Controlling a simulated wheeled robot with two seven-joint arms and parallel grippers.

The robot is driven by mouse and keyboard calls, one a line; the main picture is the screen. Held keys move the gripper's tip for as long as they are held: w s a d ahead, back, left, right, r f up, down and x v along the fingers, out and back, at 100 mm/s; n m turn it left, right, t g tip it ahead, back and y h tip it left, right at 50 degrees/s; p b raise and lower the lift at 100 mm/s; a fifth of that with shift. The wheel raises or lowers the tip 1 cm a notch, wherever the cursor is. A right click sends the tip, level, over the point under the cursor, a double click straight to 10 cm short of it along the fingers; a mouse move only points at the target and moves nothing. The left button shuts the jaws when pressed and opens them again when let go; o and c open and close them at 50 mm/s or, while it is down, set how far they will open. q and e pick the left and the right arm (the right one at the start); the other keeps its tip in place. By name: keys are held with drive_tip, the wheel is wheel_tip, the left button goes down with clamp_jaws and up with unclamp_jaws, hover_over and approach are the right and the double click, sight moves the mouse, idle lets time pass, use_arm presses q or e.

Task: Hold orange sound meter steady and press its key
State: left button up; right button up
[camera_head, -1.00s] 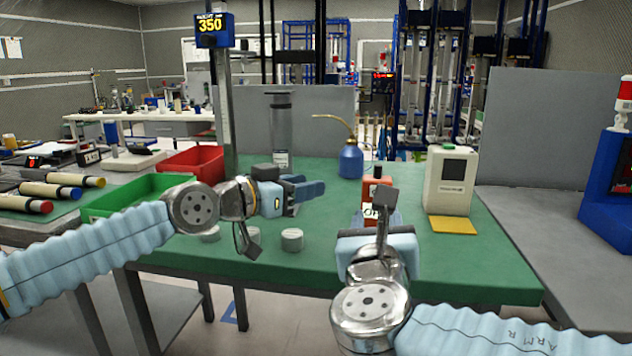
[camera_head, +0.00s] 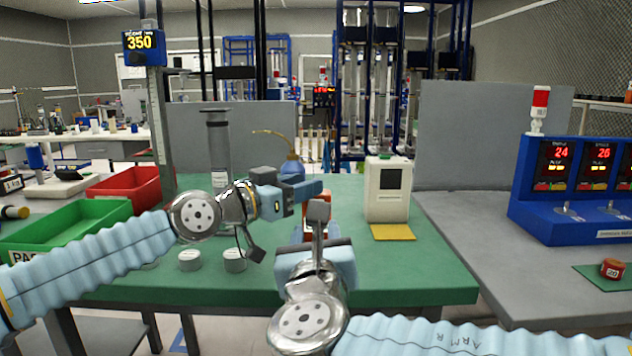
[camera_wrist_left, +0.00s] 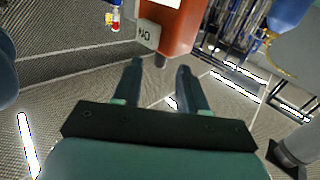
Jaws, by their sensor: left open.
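The orange sound meter (camera_head: 333,222) stands on the green table, mostly hidden behind my two grippers. The key is not clearly visible.
A cream instrument (camera_head: 388,190) with a yellow card stands right of the meter. A blue bottle (camera_head: 291,171) and a grey cylinder (camera_head: 217,150) stand behind.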

use_arm(q)
drive_tip(key=shift+x, duration=2.1)
clamp_jaws()
use_arm(e)
clamp_jaws()
idle(2.0)
